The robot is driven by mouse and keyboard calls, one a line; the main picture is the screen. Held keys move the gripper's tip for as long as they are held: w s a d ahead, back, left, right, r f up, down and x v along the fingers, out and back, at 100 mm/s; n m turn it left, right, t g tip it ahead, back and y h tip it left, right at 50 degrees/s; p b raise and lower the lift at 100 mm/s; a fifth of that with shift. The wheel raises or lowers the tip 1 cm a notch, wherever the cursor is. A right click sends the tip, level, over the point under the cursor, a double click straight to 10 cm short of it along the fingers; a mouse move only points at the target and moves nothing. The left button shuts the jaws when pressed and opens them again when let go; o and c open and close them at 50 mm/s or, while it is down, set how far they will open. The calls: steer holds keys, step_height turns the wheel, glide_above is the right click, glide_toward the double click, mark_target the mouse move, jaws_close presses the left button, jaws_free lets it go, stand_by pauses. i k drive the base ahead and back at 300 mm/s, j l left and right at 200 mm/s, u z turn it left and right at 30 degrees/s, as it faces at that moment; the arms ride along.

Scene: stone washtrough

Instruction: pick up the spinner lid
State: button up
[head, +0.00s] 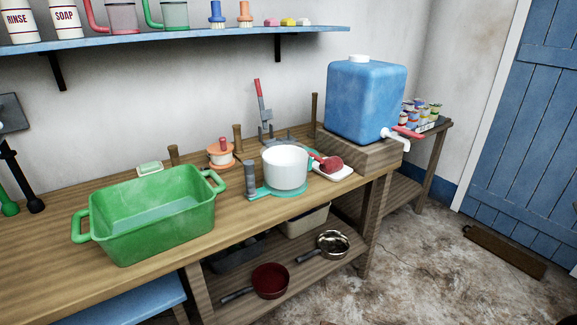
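No part is plainly marked as the spinner lid. The likeliest match is a small round orange and pale piece with an upright knob, which I take as the spinner lid (220,154). It sits towards the back of the wooden bench, between the green tub and the white bowl. A white bowl (285,168) stands on a teal base (283,192) to its right, open at the top with no lid on it. My gripper is not in view.
A green tub (150,222) fills the bench's left front. A grey post (250,180) stands beside the bowl. A red-handled lever (262,104) stands behind. A blue water container (366,100) is at right. A blue shelf (180,38) hangs above.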

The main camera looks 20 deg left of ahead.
mark_target(286, 165)
steer(key=i+u, duration=0.3)
steer(key=i, duration=0.4)
steer(key=i+l+u, duration=0.35)
steer(key=i, duration=0.3)
steer(key=j+u, duration=0.1)
steer(key=u, duration=0.85)
